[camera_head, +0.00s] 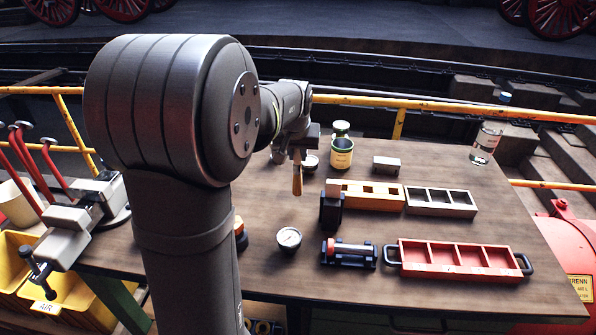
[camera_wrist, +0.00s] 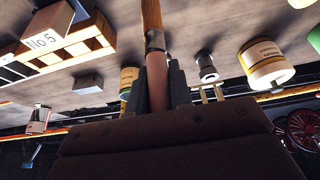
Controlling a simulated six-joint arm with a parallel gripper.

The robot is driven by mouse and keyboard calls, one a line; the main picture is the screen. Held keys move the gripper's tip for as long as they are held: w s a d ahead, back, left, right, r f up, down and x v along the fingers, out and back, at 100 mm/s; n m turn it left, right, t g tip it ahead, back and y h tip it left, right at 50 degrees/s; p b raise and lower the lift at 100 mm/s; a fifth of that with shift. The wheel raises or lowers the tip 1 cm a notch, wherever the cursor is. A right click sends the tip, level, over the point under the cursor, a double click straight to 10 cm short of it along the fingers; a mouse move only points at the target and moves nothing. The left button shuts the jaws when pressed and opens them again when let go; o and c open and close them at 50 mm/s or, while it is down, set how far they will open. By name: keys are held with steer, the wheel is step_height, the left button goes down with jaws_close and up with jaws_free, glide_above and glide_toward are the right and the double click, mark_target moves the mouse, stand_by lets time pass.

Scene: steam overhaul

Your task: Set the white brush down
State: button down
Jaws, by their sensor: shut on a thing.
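My gripper (camera_head: 297,157) is shut on the brush (camera_head: 297,180) and holds it above the brown table (camera_head: 265,200). The brush hangs roughly upright in the head view, with its tan end downward. In the wrist view the brush (camera_wrist: 157,75) stands between the two dark fingers of my gripper (camera_wrist: 158,88), with a pinkish-brown shaft, a darker band and an orange-brown end pointing away. No white part of it is clear. Its lower end appears apart from the table, but the exact gap cannot be told.
A yellow-labelled jar (camera_head: 341,155) and a grey block (camera_head: 386,165) stand behind. A yellow tray (camera_head: 385,205), a grey tray (camera_head: 440,209), a red tray (camera_head: 460,272), a black roller stand (camera_head: 349,256) and a gauge (camera_head: 289,238) lie around. Bare wood shows below the brush.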

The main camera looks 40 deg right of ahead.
mark_target(297, 167)
steer(key=shift+f, duration=2.4)
steer(key=c, duration=1.3)
jaws_free()
steer(key=shift+o, duration=0.2)
steer(key=v, duration=1.2)
